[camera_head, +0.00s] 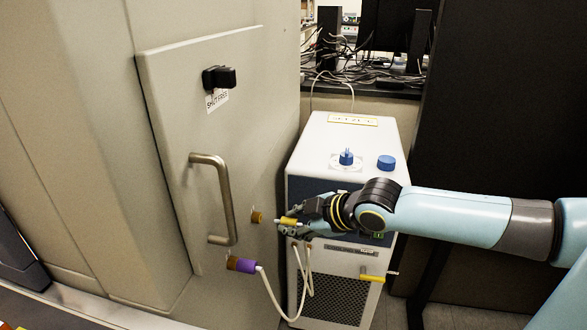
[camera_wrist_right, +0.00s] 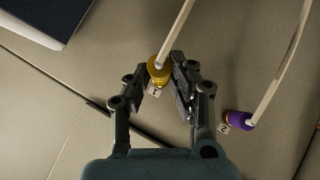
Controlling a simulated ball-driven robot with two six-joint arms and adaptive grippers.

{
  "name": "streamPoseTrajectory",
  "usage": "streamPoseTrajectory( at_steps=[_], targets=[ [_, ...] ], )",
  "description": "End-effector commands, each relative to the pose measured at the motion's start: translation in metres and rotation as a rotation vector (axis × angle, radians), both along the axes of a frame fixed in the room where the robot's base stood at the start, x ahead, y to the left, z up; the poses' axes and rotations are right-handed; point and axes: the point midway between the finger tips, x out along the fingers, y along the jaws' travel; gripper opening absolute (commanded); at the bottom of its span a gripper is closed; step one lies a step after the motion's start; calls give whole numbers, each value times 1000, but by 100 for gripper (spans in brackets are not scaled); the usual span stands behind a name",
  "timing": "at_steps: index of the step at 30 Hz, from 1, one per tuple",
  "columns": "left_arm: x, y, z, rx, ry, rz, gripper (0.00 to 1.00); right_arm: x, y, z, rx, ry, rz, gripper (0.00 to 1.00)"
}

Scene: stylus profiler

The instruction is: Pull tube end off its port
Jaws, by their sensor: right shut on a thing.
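My right gripper (camera_head: 283,226) is shut on the yellow tube end (camera_head: 290,222), in front of the cabinet door's lower right. A brass-brown port (camera_head: 257,217) on the cabinet shows just left of my fingertips, with a visible gap between it and the yellow end. In the right wrist view the yellow tube end (camera_wrist_right: 157,70) sits between my fingertips (camera_wrist_right: 161,78), with a white tube running up from it. A purple tube end (camera_head: 243,265) sits on a lower brown port; it also shows in the wrist view (camera_wrist_right: 239,120). My left gripper is not in view.
A metal door handle (camera_head: 224,200) stands close left of the ports. A white chiller box (camera_head: 345,140) with blue caps stands behind my right gripper, a yellow-handled valve (camera_head: 373,278) on its front. White tubes (camera_head: 270,293) hang in loops below my gripper.

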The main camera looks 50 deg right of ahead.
Motion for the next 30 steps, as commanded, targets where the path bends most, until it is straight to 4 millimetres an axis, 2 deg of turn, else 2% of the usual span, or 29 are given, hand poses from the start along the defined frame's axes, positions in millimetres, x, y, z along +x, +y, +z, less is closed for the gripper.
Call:
streamPoseTrajectory(
  at_steps=[5, 19, 30],
  targets=[
    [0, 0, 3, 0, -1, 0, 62, -2, -1, 2, -1, 0, 1, 0],
    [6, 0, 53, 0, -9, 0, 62, -38, -20, 30, -2, 1, 1, 0],
    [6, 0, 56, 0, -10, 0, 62, -44, -23, 30, 0, 0, 0, 0]
  ],
)
